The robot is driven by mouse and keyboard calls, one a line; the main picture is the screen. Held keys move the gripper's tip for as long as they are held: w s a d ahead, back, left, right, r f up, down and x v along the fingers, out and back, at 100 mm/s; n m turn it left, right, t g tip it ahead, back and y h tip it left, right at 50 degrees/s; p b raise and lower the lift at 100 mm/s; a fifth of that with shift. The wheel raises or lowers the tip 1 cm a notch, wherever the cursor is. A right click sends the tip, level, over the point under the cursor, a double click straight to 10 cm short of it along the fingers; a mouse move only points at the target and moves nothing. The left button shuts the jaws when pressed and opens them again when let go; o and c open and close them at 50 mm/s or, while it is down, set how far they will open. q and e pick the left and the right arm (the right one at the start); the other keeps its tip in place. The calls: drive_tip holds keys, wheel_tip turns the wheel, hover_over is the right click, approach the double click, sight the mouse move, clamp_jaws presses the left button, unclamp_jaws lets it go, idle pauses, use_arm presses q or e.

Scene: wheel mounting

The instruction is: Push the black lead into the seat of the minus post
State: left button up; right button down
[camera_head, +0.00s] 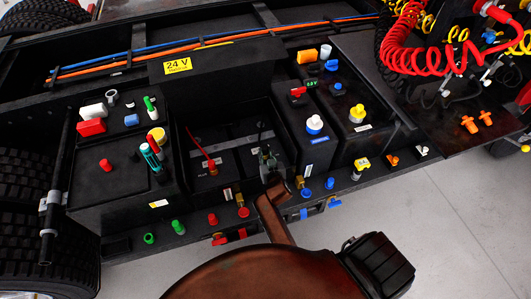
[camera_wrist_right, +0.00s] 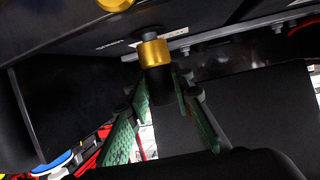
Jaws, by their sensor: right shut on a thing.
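My right gripper (camera_head: 268,158) reaches up from the bottom middle in the head view, at the front of the central battery bay. In the right wrist view its green-padded fingers (camera_wrist_right: 158,108) are closed around a dark cylinder with a gold collar (camera_wrist_right: 155,52), which looks like the end of the black lead. The collar points at a short grey stub (camera_wrist_right: 149,34) on a dark surface, possibly the minus post. I cannot tell whether they touch. In the head view a thin black lead (camera_head: 260,131) rises just above the gripper. My left gripper is not in view.
Several coloured fittings line the front rail. A yellow 24 V label (camera_head: 177,66) is behind.

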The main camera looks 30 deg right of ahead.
drive_tip(key=shift+f, duration=0.3)
drive_tip(key=shift+f+b, duration=0.3)
drive_tip(key=shift+b, duration=0.1)
drive_tip(key=shift+s+f, duration=0.1)
drive_tip(key=shift+f, duration=0.1)
drive_tip(key=c, duration=1.6)
unclamp_jaws()
wheel_tip(320, 180, up, 10)
drive_tip(key=shift+r, duration=0.1)
